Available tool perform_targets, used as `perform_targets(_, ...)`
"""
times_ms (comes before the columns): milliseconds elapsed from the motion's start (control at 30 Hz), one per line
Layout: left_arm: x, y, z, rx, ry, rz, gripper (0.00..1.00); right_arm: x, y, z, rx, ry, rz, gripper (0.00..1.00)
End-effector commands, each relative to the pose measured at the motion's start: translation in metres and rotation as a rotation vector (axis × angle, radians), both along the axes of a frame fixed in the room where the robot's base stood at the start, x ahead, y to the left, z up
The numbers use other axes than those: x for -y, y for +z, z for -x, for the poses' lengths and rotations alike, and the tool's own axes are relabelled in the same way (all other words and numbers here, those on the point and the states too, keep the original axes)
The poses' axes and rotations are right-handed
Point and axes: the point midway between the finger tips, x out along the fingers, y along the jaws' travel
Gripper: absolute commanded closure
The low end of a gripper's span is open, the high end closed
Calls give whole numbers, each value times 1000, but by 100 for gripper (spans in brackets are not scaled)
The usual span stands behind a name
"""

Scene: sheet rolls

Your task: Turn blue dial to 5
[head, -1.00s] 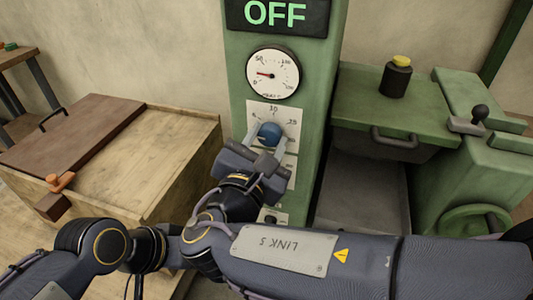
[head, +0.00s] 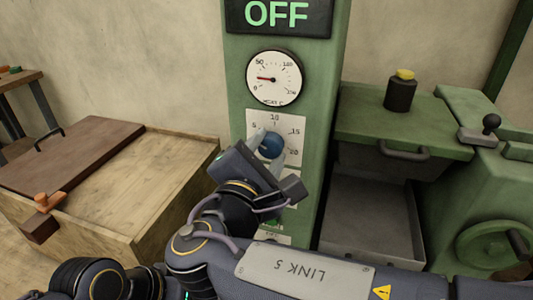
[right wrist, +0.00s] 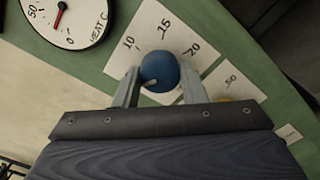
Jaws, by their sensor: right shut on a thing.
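The blue dial (head: 271,145) is a round knob on a white scale plate on the green column. In the head view, 5 is at its upper left, 10 above it, and 15 and 20 to its right. My right gripper (head: 268,147) is shut on the dial, one finger on each side. The right wrist view also shows the dial (right wrist: 160,70) between the fingers of the right gripper (right wrist: 158,76). A short pale mark on the dial points toward the lower left there; the 5 is not visible in that view. My left gripper is not in view.
Above the dial are a round gauge (head: 273,79), its red needle pointing left, and an OFF display (head: 277,14). A wooden crate (head: 165,170) with a brown lid stands at left. A green bench (head: 360,127) with a yellow-topped black button (head: 401,92) stands at right.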

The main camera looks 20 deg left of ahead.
Motion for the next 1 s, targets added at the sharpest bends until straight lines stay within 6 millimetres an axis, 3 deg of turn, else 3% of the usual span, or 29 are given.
perform_targets(267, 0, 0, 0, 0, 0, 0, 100, -1, -2, 1, -3, 2, 2, 85)
perform_targets(300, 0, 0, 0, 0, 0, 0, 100, -1, -2, 1, -3, 2, 3, 57)
perform_targets(433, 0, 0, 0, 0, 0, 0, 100, -1, -1, 0, -3, 2, 3, 41)
perform_targets(767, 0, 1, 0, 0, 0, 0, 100, -1, 0, 4, -1, 2, 2, 41)
perform_targets(1000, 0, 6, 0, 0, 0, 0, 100, -3, 1, 41, 0, 6, 4, 41)
